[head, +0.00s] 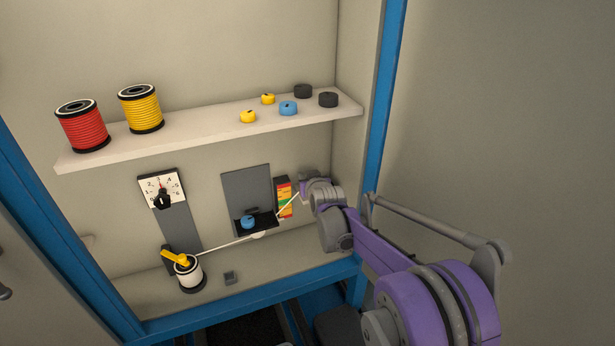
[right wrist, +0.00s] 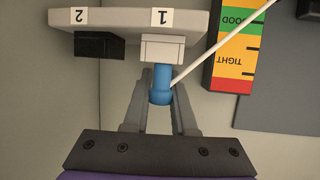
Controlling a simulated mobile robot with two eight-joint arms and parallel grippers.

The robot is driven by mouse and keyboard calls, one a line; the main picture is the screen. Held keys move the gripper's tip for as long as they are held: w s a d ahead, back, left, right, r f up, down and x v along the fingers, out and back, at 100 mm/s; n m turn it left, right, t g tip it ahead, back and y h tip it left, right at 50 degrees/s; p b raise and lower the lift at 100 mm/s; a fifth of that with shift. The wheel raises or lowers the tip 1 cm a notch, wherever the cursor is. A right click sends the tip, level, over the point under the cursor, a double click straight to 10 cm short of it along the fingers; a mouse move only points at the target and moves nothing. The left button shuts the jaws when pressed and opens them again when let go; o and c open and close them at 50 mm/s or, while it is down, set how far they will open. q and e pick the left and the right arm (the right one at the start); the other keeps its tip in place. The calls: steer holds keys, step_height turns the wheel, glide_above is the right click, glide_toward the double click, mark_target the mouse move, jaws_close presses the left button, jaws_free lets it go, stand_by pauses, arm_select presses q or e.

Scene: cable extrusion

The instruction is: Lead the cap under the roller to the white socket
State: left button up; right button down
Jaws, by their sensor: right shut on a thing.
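My right gripper (right wrist: 160,98) is shut on the blue cap (right wrist: 160,84) and shows at the back wall in the head view (head: 303,187). The cap's end meets the edge of the white socket (right wrist: 176,50) under the label 1; I cannot tell whether it is seated inside. A white cable (right wrist: 215,47) leads away from the cap. In the head view the cable (head: 228,244) runs from the white spool (head: 188,273) to the pale roller (head: 259,235) below a black ledge, then up to the gripper. My left gripper is not in view.
A black socket (right wrist: 99,45) labelled 2 sits beside the white one. A coloured tension gauge (head: 284,198) stands close to the gripper. A blue ring (head: 248,222) sits on the black ledge (head: 265,221). A shelf (head: 205,126) above holds spools and rings.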

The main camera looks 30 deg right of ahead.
steer(key=shift+a+f, duration=0.1)
steer(key=shift+f, duration=0.7)
steer(key=c, duration=1)
jaws_free()
steer(key=o, duration=0.3)
steer(key=shift+o, duration=0.2)
steer(key=shift+w+r, duration=0.1)
steer(key=shift+w+r, duration=0.1)
steer(key=shift+r, duration=0.1)
